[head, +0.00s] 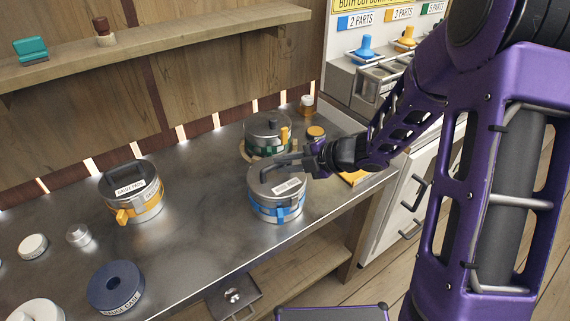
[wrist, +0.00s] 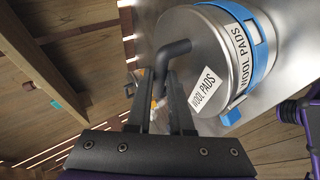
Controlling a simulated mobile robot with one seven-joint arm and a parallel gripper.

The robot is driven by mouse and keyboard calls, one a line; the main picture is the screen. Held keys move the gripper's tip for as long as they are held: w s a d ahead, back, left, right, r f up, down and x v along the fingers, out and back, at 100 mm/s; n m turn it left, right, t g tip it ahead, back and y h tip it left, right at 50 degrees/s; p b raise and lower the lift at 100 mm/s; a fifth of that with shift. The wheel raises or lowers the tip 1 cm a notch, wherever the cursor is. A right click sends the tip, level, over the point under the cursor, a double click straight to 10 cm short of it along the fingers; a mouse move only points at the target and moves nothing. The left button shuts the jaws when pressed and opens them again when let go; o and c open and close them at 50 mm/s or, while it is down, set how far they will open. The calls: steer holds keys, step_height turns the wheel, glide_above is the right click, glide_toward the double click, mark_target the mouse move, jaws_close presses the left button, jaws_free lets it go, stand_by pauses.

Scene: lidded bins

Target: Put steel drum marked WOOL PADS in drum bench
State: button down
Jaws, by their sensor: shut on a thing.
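The steel drum marked WOOL PADS (head: 277,203) has a blue band and a dark bar handle (wrist: 170,60) on its lid. In the wrist view, the drum (wrist: 190,25) shows the label on both lid and band. My gripper (head: 301,161) reaches in from the right and is shut on the handle. The lid looks seated on the drum. The drum is upright near the front edge of the metal bench (head: 190,240); whether its base touches the bench is hard to tell.
A yellow-banded drum (head: 148,207) stands left on the bench. A green-checked drum (head: 266,127) is close behind the held drum. An amber jar (head: 306,106) stands at the back. The bench middle is clear.

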steer(key=c, duration=1.3)
jaws_free()
steer(key=shift+f, duration=0.15)
steer(key=o, duration=0.5)
steer(key=shift+r, duration=0.25)
steer(key=p+v, duration=0.2)
steer(key=v, duration=1)
